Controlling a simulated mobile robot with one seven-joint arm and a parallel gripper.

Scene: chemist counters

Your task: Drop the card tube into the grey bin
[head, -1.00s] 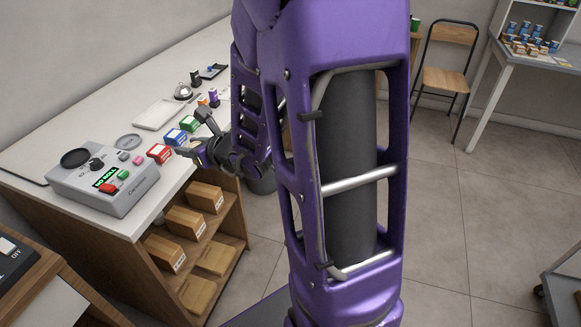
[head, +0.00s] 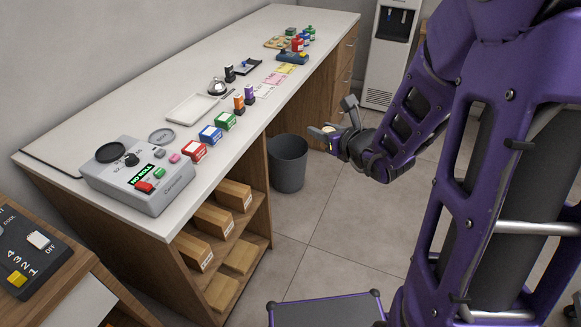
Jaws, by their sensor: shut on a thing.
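The grey bin (head: 287,170) stands on the floor against the right side of the counter, open at the top. My gripper (head: 336,124) is up and to the right of the bin in the picture, over the floor. It is shut on the card tube (head: 329,129), of which only a small pale, round end shows between the fingers. The rest of the tube is hidden by the gripper. In the picture, the tube is apart from the bin's rim.
The white counter (head: 110,120) carries a grey label machine (head: 140,175), coloured boxes, a tray (head: 192,108) and a bell (head: 217,87). Brown cartons (head: 215,218) fill the shelves below. A water dispenser (head: 392,50) stands at the back. Floor around the bin is clear.

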